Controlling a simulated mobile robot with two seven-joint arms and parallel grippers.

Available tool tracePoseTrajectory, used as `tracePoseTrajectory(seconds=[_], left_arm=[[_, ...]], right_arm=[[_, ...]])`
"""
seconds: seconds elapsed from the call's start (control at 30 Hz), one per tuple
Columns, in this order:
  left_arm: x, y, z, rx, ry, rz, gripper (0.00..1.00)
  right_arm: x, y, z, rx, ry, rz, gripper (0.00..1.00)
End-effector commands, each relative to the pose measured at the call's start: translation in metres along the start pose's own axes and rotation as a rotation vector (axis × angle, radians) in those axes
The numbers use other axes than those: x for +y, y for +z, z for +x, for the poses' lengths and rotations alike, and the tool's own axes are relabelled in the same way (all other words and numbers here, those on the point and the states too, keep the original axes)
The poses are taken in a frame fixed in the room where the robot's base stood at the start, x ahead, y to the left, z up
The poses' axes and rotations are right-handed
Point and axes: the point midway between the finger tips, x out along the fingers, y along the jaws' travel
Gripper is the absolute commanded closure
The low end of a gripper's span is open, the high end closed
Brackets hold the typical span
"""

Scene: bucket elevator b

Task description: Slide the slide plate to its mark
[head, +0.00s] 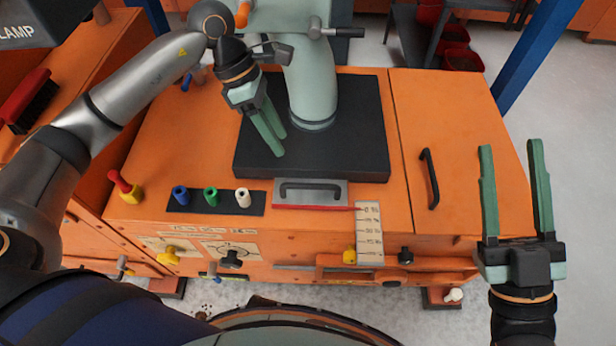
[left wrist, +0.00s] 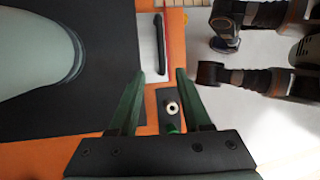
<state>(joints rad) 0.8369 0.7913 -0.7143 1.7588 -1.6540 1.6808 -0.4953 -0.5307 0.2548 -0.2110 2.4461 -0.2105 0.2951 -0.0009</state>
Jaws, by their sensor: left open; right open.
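The slide plate (head: 312,198) is a light grey plate with a black bar handle (head: 311,186) and a red front edge. It lies at the front edge of the black base, beside the top end of a paper scale (head: 369,236). My left gripper (head: 280,147) is open and empty above the black base, behind and left of the handle. In the left wrist view the plate (left wrist: 147,45) and handle (left wrist: 159,45) show beyond the fingertips. My right gripper (head: 510,146) is open and empty, right of the orange cabinet top. I cannot tell which scale line is the mark.
A pale green column (head: 310,85) rises from the black base (head: 355,150) behind the plate. A panel with blue, green and white knobs (head: 243,197) is left of the plate. A black handle (head: 429,178) stands on the right cabinet top. A red knob (head: 120,183) is farther left.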

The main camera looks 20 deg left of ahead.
Motion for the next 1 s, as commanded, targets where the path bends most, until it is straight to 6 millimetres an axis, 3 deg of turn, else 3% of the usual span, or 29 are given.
tracePoseTrajectory(seconds=[0.3,0.6,0.8,1.0], left_arm=[[-0.002,0.001,0.051,-0.004,-0.007,0.001,0.52],[-0.002,0.002,0.106,-0.006,-0.006,0.0,0.52],[-0.002,0.002,0.12,-0.006,-0.005,0.0,0.52],[-0.002,0.003,0.122,-0.006,-0.004,0.0,0.52]], right_arm=[[-0.001,-0.054,-0.002,0.226,-0.017,-0.064,0.5],[-0.006,-0.046,-0.009,0.234,-0.021,-0.046,0.5],[-0.007,-0.043,-0.01,0.231,-0.022,-0.039,0.5],[-0.007,-0.043,-0.01,0.23,-0.022,-0.037,0.5]])
